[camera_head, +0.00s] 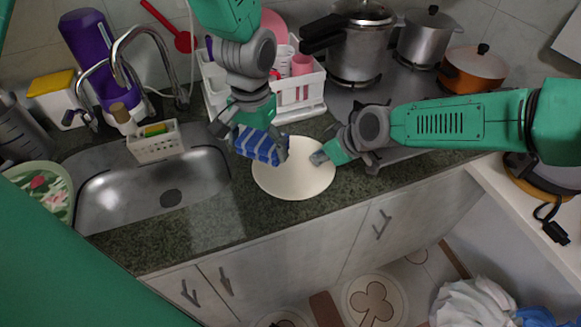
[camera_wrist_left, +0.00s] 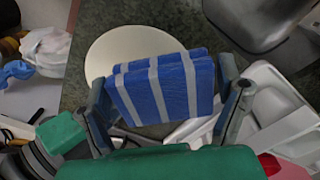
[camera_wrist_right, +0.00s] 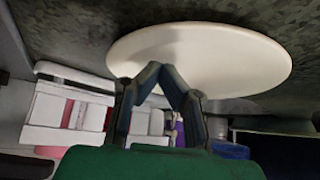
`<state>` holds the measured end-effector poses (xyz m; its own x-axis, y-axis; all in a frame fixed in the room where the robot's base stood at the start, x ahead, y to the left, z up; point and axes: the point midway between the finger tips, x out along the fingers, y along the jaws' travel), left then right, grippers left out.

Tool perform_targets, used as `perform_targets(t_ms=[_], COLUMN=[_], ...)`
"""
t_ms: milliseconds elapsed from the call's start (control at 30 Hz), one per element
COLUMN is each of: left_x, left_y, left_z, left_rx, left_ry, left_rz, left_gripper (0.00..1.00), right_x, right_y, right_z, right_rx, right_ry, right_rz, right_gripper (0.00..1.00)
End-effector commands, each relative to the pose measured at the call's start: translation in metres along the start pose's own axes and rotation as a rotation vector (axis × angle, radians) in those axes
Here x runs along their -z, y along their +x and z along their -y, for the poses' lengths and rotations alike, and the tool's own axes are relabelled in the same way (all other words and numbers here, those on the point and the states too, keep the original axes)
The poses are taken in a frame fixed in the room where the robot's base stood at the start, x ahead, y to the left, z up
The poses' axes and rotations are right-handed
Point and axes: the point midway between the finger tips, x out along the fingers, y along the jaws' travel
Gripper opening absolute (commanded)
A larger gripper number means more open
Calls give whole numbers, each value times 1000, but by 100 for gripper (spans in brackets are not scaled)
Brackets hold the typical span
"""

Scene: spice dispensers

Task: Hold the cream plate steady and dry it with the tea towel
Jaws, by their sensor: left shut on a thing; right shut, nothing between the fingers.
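The cream plate (camera_head: 300,180) lies on the dark stone counter to the right of the sink; it also shows in the left wrist view (camera_wrist_left: 112,50) and the right wrist view (camera_wrist_right: 235,58). The tea towel (camera_head: 258,146) is a folded blue cloth with white stripes. My left gripper (camera_head: 250,148) is shut on the towel, at the plate's upper left; in the left wrist view the towel (camera_wrist_left: 165,90) sits between both fingers. My right gripper (camera_head: 318,158) is shut and empty at the plate's upper right rim. I cannot tell whether its tips touch the plate.
A white dish rack (camera_head: 312,92) with cups stands behind the plate. The sink (camera_head: 130,195) with a tap and a small caddy (camera_head: 155,142) is at left. Pots (camera_head: 345,50) stand on the stove behind my right arm. The counter's front edge is close below the plate.

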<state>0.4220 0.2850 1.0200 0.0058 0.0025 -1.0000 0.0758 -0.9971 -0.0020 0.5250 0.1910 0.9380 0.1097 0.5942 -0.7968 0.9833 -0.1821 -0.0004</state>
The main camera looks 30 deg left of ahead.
Motion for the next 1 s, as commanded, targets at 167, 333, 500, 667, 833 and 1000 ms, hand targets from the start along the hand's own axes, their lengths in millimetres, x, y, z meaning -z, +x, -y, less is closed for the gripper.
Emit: perform_targets(t_ms=[167,333,500,667,833,1000], left_x=[0,0,2,3,4,6], left_y=[-1,-1,-1,-1,0,0], left_z=[0,2,19,39,59,79], left_rx=[0,0,-2,-1,-2,-2], left_ry=[0,-1,-4,-2,-3,-3], left_rz=[1,1,1,1,2,1], left_gripper=[63,63,63,63,63,63], right_x=[-1,-1,-1,0,0,0], right_y=[0,0,0,1,1,0], right_z=[0,0,0,0,0,0], right_rx=[1,1,1,1,1,1], right_ry=[0,0,0,0,0,0], right_rz=[1,1,1,2,1,1], right_gripper=[0,0,0,0,0,0])
